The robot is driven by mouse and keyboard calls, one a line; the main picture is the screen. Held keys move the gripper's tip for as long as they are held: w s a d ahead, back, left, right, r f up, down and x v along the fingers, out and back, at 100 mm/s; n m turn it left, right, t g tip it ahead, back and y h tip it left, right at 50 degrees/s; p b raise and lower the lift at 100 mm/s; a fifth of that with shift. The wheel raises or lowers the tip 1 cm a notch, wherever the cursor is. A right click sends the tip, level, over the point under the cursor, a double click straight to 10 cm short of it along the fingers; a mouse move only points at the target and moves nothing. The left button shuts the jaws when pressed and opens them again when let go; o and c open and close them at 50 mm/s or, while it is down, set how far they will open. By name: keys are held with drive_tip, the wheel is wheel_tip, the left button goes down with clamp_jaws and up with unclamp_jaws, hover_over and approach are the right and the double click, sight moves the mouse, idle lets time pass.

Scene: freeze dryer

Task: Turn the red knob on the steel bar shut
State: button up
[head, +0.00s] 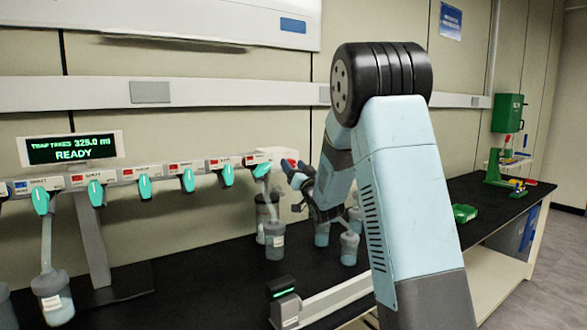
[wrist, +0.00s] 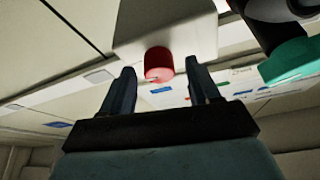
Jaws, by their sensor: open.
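The red knob (wrist: 158,65) shows in the wrist view on the face of a pale block. In the head view a small red patch (head: 291,162), likely the knob, shows at the right end of the steel bar (head: 130,173). My gripper (wrist: 162,78) is open, with one finger on each side of the knob and gaps between. In the head view my gripper (head: 290,175) is at the bar's right end, partly hidden by my arm. How deep the fingers reach around the knob cannot be told.
Several teal valves (head: 145,186) hang along the bar, one teal handle (wrist: 288,62) close right of my gripper in the wrist view. Flasks (head: 275,240) hang below. A READY display (head: 73,149) stands behind. A green tray (head: 464,213) lies on the black bench (head: 205,285).

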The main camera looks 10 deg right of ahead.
drive_tip(key=shift+c, duration=0.4)
drive_tip(key=c, duration=0.9)
drive_tip(key=shift+a, duration=0.2)
drive_tip(key=shift+c, duration=0.3)
drive_tip(key=shift+d, duration=0.15)
